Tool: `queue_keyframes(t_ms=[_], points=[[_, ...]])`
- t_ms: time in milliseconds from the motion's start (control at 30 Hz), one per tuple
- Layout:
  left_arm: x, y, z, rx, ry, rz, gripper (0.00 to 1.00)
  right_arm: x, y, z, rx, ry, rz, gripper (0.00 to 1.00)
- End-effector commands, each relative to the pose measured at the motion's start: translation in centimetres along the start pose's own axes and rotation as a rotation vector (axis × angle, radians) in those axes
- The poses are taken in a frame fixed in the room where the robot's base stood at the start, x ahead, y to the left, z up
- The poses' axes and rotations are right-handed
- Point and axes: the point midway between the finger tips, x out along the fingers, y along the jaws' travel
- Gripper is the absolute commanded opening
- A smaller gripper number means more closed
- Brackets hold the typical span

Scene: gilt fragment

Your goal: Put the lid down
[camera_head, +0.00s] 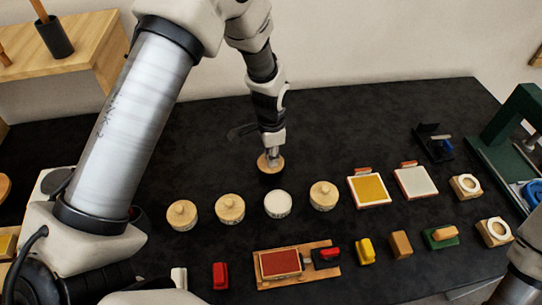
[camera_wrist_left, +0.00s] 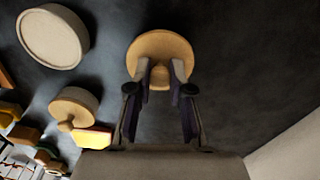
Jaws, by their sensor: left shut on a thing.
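My left gripper (camera_head: 272,153) is shut on the knob of a round wooden lid (camera_head: 270,166), behind the row of jars. In the left wrist view the fingers (camera_wrist_left: 160,78) grip the knob, and the lid (camera_wrist_left: 160,45) looks roughly level. I cannot tell whether its underside touches the dark table. The open jar (camera_head: 277,205), with a pale top, stands in front of the lid; it also shows in the wrist view (camera_wrist_left: 52,37). Lidded jars stand beside it: two to the left (camera_head: 230,209) (camera_head: 181,216) and one to the right (camera_head: 324,196). My right gripper is not in view.
Yellow (camera_head: 370,190) and white (camera_head: 415,181) framed pads lie right of the jars. A red pad on a wooden tray (camera_head: 335,284) and small coloured blocks lie in front. A green press (camera_head: 508,125) stands at the right.

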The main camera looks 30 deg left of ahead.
Motion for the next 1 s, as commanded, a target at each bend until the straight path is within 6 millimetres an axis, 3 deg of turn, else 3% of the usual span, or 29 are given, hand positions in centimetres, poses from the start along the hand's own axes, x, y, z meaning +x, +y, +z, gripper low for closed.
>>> queue_keyframes(t_ms=[133,467,500,567,867,1000], points=[[2.1,0.1,0.1,0.0,-0.003,0.003,0.0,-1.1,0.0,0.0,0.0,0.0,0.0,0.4],[2.8,0.1,0.1,0.0,-0.001,0.001,0.0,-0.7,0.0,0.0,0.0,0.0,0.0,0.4],[2.8,0.1,0.1,0.0,-0.001,0.001,0.24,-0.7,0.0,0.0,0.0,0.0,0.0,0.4],[2.7,0.1,0.1,0.0,-0.001,0.001,0.45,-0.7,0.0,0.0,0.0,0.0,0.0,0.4],[2.6,0.1,0.1,0.0,-0.001,0.001,0.45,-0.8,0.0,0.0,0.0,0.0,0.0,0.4],[1.5,0.1,0.0,0.001,0.001,0.0,0.45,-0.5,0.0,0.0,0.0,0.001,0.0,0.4]])
